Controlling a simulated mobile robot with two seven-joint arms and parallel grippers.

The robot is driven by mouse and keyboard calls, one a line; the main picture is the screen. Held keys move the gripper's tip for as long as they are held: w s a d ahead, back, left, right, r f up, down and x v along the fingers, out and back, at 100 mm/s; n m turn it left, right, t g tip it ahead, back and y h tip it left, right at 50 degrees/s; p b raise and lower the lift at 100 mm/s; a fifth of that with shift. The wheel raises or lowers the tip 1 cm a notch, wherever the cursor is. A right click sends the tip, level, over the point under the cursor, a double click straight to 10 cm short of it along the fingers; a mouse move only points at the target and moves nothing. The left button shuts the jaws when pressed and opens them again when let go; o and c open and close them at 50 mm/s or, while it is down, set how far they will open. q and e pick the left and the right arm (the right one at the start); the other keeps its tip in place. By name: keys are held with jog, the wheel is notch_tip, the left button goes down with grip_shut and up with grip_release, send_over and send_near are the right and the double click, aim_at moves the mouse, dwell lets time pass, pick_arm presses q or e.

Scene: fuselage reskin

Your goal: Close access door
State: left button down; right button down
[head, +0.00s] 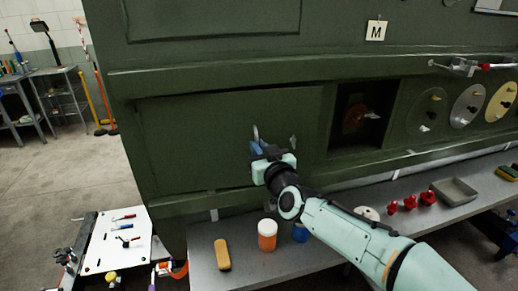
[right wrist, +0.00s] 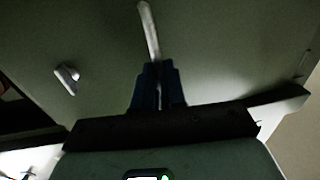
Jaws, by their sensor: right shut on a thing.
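The access door (head: 200,135) is a wide dark green panel low on the green body, left of the square opening, and it looks roughly in line with the wall. I cannot tell whether it is fully flush. My right gripper (head: 258,146) is in front of its right half, shut on a silver handle (head: 256,132). In the right wrist view the handle (right wrist: 149,30) rises from between the dark blue fingers (right wrist: 158,82). A small latch (head: 293,142) sits beside it on the door, also in the right wrist view (right wrist: 66,77). My left gripper is out of view.
A grey bench (head: 345,195) runs below the body. It holds an orange jar (head: 267,236), a yellow-brown block (head: 222,254), red knobs (head: 427,198) and a grey tray (head: 454,189). A white tool board (head: 115,240) stands lower left. Open floor lies at left.

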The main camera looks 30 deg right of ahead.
dwell(0.7)
jog(key=w, duration=0.1)
jog(key=w+d, duration=0.1)
jog(key=shift+w+d+p, duration=0.2)
jog(key=shift+w+p, duration=0.2)
jog(key=c, duration=1.4)
grip_release()
jog(key=shift+o, duration=1)
jog(key=shift+w+d, duration=0.1)
jog(key=shift+w, duration=0.1)
jog(key=shift+s, duration=0.1)
